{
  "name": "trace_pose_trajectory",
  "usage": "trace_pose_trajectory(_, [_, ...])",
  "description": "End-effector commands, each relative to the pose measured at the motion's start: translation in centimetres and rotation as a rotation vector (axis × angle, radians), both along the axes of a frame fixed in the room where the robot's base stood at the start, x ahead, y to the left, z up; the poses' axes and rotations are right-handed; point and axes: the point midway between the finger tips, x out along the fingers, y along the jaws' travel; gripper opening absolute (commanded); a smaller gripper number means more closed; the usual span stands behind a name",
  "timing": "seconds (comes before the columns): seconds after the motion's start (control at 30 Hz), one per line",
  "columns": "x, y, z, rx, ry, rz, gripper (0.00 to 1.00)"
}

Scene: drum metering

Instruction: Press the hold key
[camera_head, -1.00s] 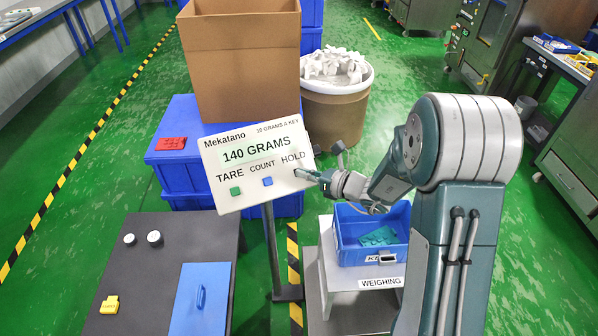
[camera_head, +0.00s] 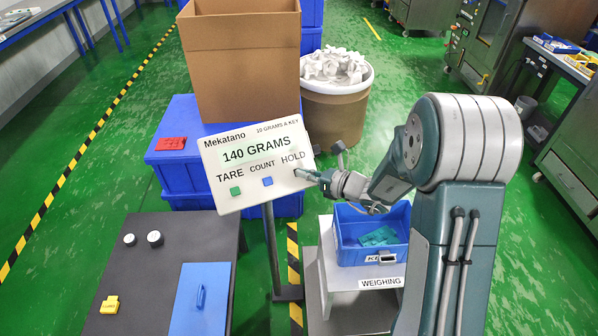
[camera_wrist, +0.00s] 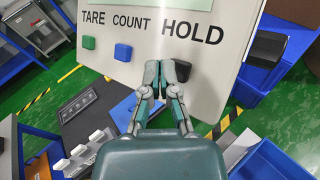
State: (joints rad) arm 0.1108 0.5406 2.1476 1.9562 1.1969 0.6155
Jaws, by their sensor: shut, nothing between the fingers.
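The display panel (camera_head: 258,165) stands tilted on a post and reads "140 GRAMS". Under TARE is a green key (camera_head: 236,191) and under COUNT a blue key (camera_head: 267,181); the wrist view shows the same green key (camera_wrist: 89,42) and blue key (camera_wrist: 123,52). The HOLD label (camera_wrist: 193,31) is clear in the wrist view. My gripper (camera_head: 303,174) is shut and empty, its fingertips (camera_wrist: 166,72) just below the HOLD label.
A blue bin (camera_head: 350,253) with teal pieces sits on the WEIGHING stand (camera_head: 335,285) below my gripper. A dark table (camera_head: 150,260) with a blue lid (camera_head: 200,310) is at left. A cardboard box (camera_head: 240,70), blue crates and a drum (camera_head: 335,108) stand behind the panel.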

Motion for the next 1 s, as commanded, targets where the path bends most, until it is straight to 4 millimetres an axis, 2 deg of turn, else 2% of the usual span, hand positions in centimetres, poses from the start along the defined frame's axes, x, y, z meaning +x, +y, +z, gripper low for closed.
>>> trace_pose_trajectory(1.0, [0.57,0.19,-0.57,0.0,0.0,0.0,0.0])
